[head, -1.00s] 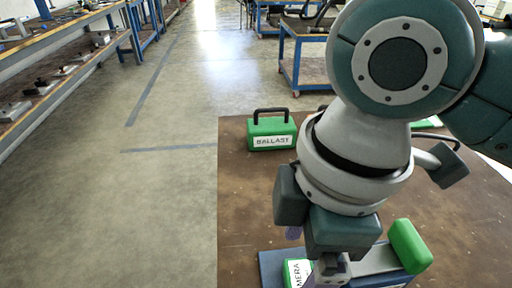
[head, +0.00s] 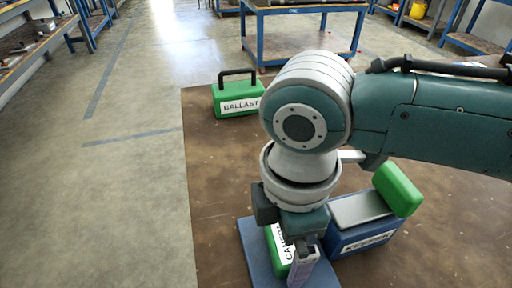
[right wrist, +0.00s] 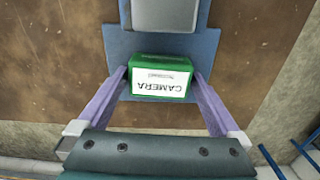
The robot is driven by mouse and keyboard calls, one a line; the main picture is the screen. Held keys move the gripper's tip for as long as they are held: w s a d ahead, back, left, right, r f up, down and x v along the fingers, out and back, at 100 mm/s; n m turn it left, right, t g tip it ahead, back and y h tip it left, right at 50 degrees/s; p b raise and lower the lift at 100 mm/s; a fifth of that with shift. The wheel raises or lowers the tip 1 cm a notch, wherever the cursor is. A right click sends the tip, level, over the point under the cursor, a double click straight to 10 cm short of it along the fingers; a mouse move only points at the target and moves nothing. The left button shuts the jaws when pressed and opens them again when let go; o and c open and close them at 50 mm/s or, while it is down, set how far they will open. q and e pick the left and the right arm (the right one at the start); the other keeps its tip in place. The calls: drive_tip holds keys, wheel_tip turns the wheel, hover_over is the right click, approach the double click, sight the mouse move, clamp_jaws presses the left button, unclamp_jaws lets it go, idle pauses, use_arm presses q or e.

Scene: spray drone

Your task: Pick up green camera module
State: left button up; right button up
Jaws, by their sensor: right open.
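The green camera module (head: 274,242), with a white CAMERA label, stands on a blue base plate (head: 252,252). My right gripper (head: 302,268) hangs over it and hides part of it. In the right wrist view, my right gripper (right wrist: 160,76) is open, with its purple fingers on either side of the camera module (right wrist: 160,66). Whether the fingers touch it is hard to tell. My left gripper is not in view.
A blue KEEPER block (head: 368,240) with a grey top and a green end piece (head: 398,188) stands right of the module. A green BALLAST case (head: 238,98) sits at the table's far left corner. The brown table (head: 218,165) is clear between them.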

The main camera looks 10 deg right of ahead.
drive_tip(key=c, duration=1.2)
drive_tip(key=shift+o, duration=0.2)
